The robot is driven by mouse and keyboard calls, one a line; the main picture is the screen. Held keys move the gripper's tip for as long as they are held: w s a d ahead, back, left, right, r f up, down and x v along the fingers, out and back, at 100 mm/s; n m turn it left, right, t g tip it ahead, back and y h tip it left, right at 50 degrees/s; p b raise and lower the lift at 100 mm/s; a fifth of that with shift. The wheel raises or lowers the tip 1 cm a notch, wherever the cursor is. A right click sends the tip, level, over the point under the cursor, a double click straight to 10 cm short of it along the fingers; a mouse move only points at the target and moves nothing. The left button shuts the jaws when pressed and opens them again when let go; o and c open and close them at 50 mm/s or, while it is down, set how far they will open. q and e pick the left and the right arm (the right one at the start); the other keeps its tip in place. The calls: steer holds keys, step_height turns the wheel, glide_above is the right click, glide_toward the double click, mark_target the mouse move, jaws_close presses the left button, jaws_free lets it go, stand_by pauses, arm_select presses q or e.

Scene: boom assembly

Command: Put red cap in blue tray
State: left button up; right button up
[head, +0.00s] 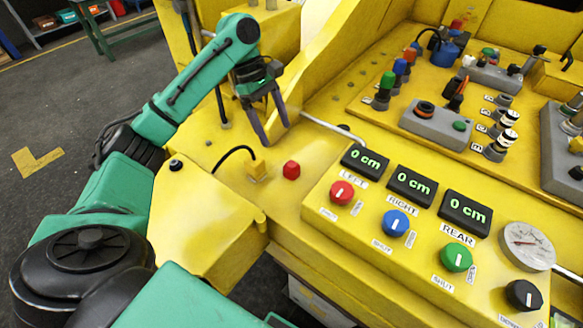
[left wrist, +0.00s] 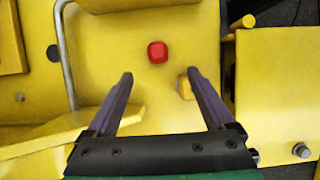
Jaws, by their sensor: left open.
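The red cap (head: 291,170) is a small rounded block lying on the yellow deck, left of the control panel. It also shows in the left wrist view (left wrist: 157,52), just past and between the fingertips. My left gripper (head: 276,136) is open and empty, above the deck and behind the cap in the head view. Its two dark fingers also show spread apart in the left wrist view (left wrist: 160,74). I make out no blue tray on the yellow machine. My right gripper is out of view.
The control panel with red (head: 342,192), blue (head: 396,223) and green knobs (head: 456,257) stands right of the cap. A bent metal rod (head: 333,128) rises near my gripper. A yellow block with a black cable (head: 257,170) stands left of the cap.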

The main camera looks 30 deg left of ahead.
mark_target(291, 164)
arm_select(q)
steer(key=p+x, duration=0.2)
steer(key=x, duration=1)
steer(key=shift+w+d+f, duration=0.15)
steer(key=shift+d+f, duration=0.05)
steer(key=shift+f, duration=0.05)
jaws_close()
